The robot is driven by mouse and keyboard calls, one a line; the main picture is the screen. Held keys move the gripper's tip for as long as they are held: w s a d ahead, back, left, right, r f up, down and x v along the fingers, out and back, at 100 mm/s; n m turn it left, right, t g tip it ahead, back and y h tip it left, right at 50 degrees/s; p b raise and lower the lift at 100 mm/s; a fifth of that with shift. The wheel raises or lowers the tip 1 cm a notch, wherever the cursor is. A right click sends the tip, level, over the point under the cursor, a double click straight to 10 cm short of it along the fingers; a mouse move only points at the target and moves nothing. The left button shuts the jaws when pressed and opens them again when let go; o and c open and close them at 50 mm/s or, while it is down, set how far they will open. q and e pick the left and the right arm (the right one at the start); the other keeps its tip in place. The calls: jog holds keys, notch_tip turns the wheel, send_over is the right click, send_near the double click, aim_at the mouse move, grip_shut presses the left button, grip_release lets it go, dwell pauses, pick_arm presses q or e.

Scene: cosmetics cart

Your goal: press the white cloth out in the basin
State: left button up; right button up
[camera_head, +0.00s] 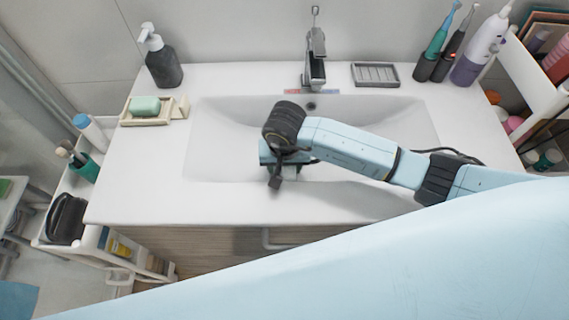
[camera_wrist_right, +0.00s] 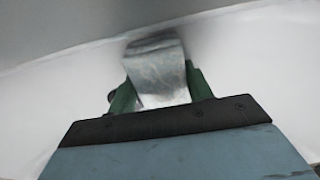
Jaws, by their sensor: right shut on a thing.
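The white basin (camera_head: 222,135) is set into the white counter, and its floor looks empty around my right gripper. My right gripper (camera_head: 284,176) is over the front middle of the basin, pointing down. In the right wrist view its green fingers (camera_wrist_right: 161,90) are shut on the white cloth (camera_wrist_right: 156,72), which looks grey and folded in shadow. The cloth sticks out past the fingertips close to the basin surface; I cannot tell whether it touches. In the head view the cloth is mostly hidden by my wrist. My left gripper is not in view.
A faucet (camera_head: 315,62) stands behind the basin. A dark soap dispenser (camera_head: 160,62) and a green soap (camera_head: 145,105) on a dish are at left. A grey soap tray (camera_head: 375,75) and electric toothbrushes (camera_head: 432,58) are at back right. The counter's front left is clear.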

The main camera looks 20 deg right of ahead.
jog(key=shift+f+b, duration=0.55)
jog(key=shift+f, duration=0.1)
dwell(0.6)
jog(key=shift+s+f+b, duration=0.15)
jog(key=shift+b, duration=0.15)
dwell(1.1)
jog(key=shift+b, duration=0.3)
dwell(1.5)
jog(key=shift+b, duration=0.3)
dwell(0.7)
jog(key=shift+w+r, duration=0.2)
jog(key=shift+r, duration=0.05)
dwell(0.8)
jog(key=shift+s+f+b, duration=0.15)
jog(key=shift+b, duration=0.45)
dwell(0.9)
